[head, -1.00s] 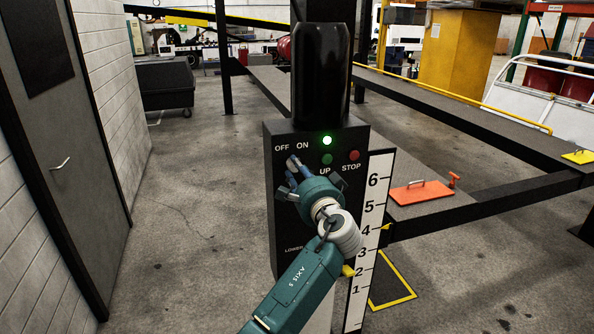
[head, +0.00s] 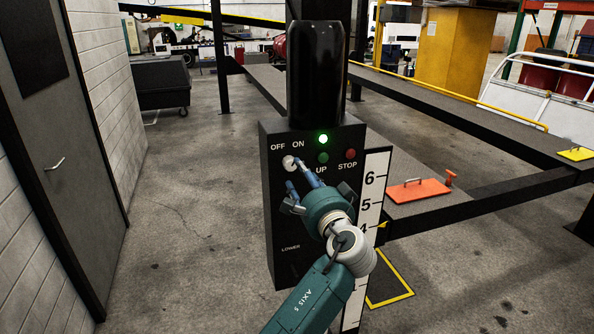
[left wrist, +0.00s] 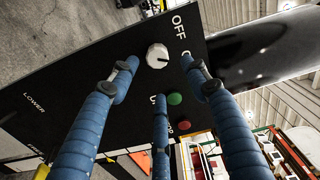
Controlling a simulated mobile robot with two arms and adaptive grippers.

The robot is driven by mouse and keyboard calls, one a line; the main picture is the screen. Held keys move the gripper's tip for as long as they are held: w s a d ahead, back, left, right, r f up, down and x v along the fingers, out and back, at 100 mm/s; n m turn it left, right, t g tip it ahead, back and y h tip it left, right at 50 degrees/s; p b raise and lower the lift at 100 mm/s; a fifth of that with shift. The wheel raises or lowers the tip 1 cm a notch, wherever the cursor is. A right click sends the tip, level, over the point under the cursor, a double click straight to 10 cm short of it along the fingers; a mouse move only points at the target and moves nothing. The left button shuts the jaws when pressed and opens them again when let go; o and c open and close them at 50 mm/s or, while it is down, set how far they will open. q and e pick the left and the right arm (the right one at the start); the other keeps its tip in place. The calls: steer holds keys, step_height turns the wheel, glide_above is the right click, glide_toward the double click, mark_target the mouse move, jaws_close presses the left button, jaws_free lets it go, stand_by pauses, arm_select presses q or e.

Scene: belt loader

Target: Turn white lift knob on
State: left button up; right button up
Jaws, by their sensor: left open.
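The white lift knob (head: 289,162) is on the black control box (head: 272,215), below the OFF and ON labels. It also shows in the left wrist view (left wrist: 157,55), where a dark line on its face points toward the partly hidden ON label. A green light (head: 323,139) is lit to the right of the ON label. My left gripper (head: 301,183) is open and empty, its blue fingers just below and right of the knob, apart from it. The left wrist view shows the fingers (left wrist: 160,84) spread, with the knob clear beyond them. My right gripper is not in view.
A green UP button (head: 323,158) and a red STOP button (head: 350,154) sit right of the knob. A black post (head: 318,75) rises above the box. A numbered scale (head: 372,190) stands at its right. Floor to the left is clear, up to a grey door (head: 60,140).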

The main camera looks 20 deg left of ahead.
arm_select(q)
steer(key=v, duration=0.6)
steer(key=shift+s+d, duration=0.2)
steer(key=shift+d, duration=0.1)
